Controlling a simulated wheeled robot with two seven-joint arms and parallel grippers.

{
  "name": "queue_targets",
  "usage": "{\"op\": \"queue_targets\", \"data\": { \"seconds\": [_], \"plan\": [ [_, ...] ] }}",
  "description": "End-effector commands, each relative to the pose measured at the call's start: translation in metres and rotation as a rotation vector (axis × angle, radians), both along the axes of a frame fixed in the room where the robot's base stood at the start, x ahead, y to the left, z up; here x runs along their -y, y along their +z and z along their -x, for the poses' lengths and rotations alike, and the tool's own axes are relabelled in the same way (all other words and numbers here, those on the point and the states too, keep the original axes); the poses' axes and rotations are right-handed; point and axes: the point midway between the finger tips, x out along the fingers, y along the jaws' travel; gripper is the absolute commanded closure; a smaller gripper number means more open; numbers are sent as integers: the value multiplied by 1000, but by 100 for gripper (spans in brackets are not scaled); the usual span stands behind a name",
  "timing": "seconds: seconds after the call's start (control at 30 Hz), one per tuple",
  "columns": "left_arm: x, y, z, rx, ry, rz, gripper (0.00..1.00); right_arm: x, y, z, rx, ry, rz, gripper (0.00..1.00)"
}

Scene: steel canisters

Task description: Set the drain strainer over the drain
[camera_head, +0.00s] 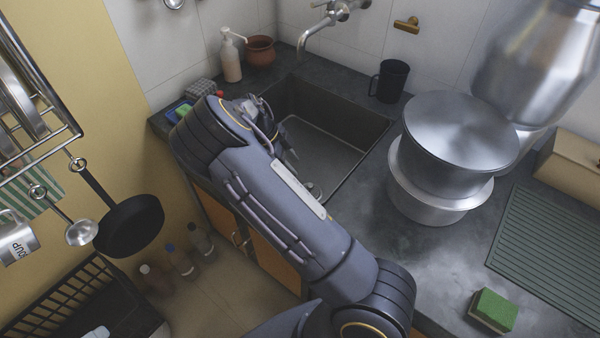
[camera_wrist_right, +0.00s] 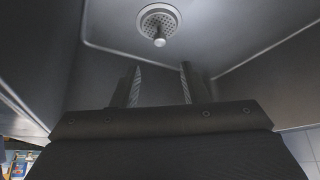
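The drain strainer (camera_wrist_right: 158,20) is a small round metal disc with holes and an upright knob. In the right wrist view it lies on the grey sink floor inside a pale round rim and looks centred there; any drain opening below is hidden. The sink (camera_head: 335,155) is a dark rectangular basin. My right gripper (camera_wrist_right: 158,82) is inside the sink, its two fingers spread with nothing between them, apart from the strainer. My left gripper is not in view.
A faucet (camera_head: 325,20) hangs over the sink's back. A black mug (camera_head: 390,82) and stacked steel pots (camera_head: 455,145) stand right of the sink. A soap bottle (camera_head: 230,58) and clay pot (camera_head: 260,50) stand at back left. A green sponge (camera_head: 494,309) lies on the front counter.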

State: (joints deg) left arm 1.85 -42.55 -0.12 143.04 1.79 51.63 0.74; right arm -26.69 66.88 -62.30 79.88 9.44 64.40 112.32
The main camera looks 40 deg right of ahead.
Motion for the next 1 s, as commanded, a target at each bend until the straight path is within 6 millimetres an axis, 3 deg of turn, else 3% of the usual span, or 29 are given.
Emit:
{"op": "queue_targets", "data": {
  "seconds": [0.13,0.27,0.47,0.6,0.73,0.87,1.0],
  "plan": [
    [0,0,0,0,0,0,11,-6,13,-5,1,1,-1,60],
    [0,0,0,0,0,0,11,-6,21,2,-5,17,-69,60],
    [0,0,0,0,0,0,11,-17,43,46,19,208,-436,60],
    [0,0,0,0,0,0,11,-39,73,79,112,473,-681,60],
    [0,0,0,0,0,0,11,-61,108,110,242,777,-816,60],
    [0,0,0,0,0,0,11,-84,147,147,387,1148,-838,60],
    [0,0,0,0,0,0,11,-106,177,191,492,1566,-710,60]
  ]
}}
